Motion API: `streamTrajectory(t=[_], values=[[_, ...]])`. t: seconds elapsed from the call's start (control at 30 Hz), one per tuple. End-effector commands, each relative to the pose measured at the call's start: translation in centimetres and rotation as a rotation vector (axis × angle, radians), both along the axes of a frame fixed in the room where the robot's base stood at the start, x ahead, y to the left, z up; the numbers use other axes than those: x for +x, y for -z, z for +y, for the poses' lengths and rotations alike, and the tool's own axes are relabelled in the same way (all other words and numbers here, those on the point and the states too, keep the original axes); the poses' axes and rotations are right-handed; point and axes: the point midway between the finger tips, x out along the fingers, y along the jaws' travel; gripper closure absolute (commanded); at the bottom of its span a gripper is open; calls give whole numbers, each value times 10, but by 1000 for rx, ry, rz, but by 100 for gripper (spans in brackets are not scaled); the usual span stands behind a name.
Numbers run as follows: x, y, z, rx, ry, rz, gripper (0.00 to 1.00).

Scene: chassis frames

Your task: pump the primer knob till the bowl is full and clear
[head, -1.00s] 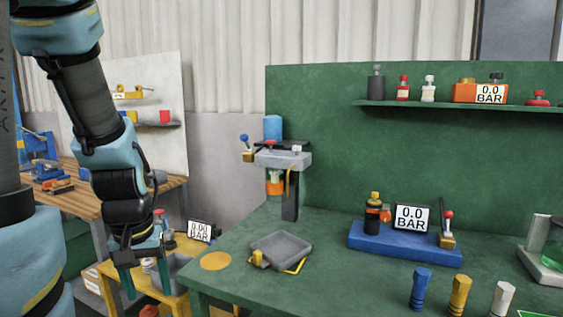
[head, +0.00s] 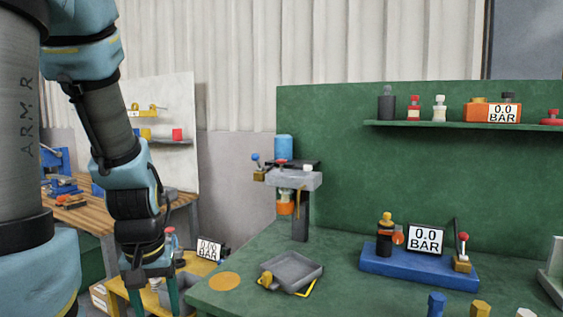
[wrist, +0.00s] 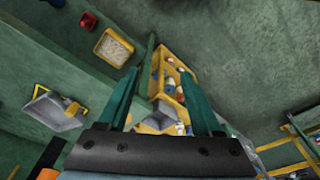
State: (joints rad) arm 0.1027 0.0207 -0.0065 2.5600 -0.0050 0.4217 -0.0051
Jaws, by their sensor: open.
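A filter unit stands on a dark post at the back left of the green bench in the head view. It has a grey head (head: 294,180), a blue canister (head: 284,147) on top and a small red knob on the head. A small bowl (head: 285,197) hangs below it with orange at its bottom; its contents are too small to judge. I cannot tell for sure which knob is the primer knob. My gripper (head: 155,290) is open and empty, pointing down left of the bench, well apart from the unit. Its two teal fingers show in the wrist view (wrist: 158,73).
A grey tray (head: 302,262) lies on the bench front. A blue base (head: 400,268) with a 0.0 BAR display stands to the right. A yellow cart (head: 202,268) with items stands below my gripper. A shelf (head: 450,127) holds several parts.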

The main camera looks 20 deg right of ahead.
Motion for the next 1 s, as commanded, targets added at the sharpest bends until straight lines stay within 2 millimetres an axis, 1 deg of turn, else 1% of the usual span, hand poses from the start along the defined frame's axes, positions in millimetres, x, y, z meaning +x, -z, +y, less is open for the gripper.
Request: streamTrajectory(t=[0.17,0.7,0.77,1.0], values=[[0,0,0,0,0,0,34],[0,0,0,0,0,0,94],[0,0,0,0,0,0,100],[0,0,0,0,0,0,100]])
